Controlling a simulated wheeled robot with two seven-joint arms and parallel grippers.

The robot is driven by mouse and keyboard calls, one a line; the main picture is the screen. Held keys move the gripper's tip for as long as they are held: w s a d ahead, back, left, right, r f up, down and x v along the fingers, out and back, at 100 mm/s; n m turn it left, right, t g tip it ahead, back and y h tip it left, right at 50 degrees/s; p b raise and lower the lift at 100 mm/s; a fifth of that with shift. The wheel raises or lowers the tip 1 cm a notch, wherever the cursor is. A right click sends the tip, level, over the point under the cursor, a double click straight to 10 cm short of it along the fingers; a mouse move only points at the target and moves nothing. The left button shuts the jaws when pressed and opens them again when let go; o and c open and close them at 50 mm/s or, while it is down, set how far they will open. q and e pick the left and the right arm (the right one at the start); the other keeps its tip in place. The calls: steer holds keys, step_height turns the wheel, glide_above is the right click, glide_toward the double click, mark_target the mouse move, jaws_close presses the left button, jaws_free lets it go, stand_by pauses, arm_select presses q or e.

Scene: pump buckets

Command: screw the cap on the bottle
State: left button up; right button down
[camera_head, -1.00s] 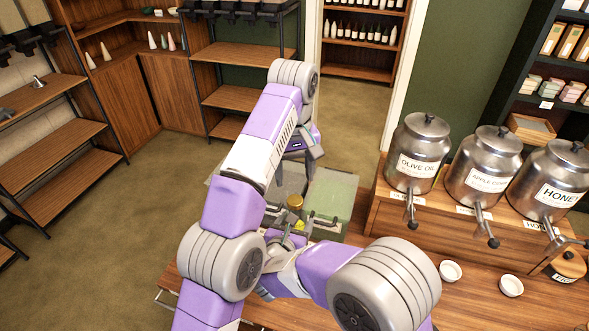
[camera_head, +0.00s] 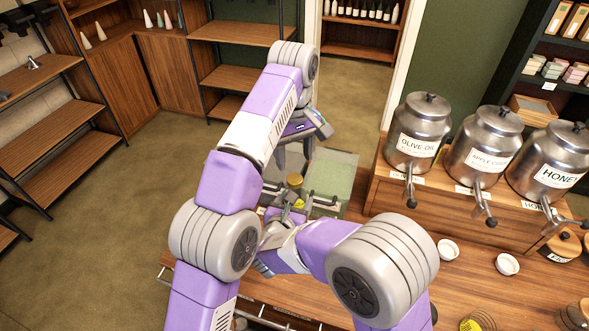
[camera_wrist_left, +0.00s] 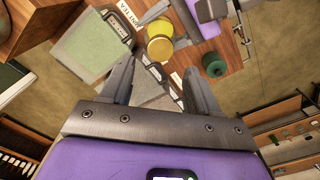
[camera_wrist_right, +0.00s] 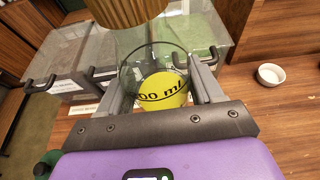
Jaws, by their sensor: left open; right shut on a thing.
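The bottle is clear glass with a yellow "00 ml" marking (camera_wrist_right: 163,90). My right gripper (camera_wrist_right: 160,97) is shut on it and holds it upright; it is partly hidden in the head view. A gold ribbed cap (camera_wrist_right: 130,12) shows above the bottle in the right wrist view. The cap also shows in the head view (camera_head: 295,181) and from above in the left wrist view (camera_wrist_left: 159,28). It appears to sit at the bottle's mouth; I cannot tell how tightly. My left gripper (camera_head: 294,155) is open and empty above the cap, its fingers pointing down and apart from it.
Bins with clear lids (camera_wrist_right: 190,40) stand just behind the bottle. Metal dispensers (camera_head: 418,135) stand on a wooden riser at right. White bowls (camera_head: 448,249) sit on the counter. A dark green round lid (camera_wrist_left: 214,65) is near my right arm. The front right counter has bare room.

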mark_target(294, 178)
arm_select(q)
steer(key=shift+f, duration=3.25)
steer(key=c, duration=1.1)
steer(key=m, duration=0.4)
steer(key=shift+m, duration=0.4)
steer(key=m, duration=0.6)
steer(key=shift+m, duration=0.4)
steer(key=o, duration=1.2)
steer(key=shift+o, duration=0.2)
steer(key=shift+r, duration=3.7)
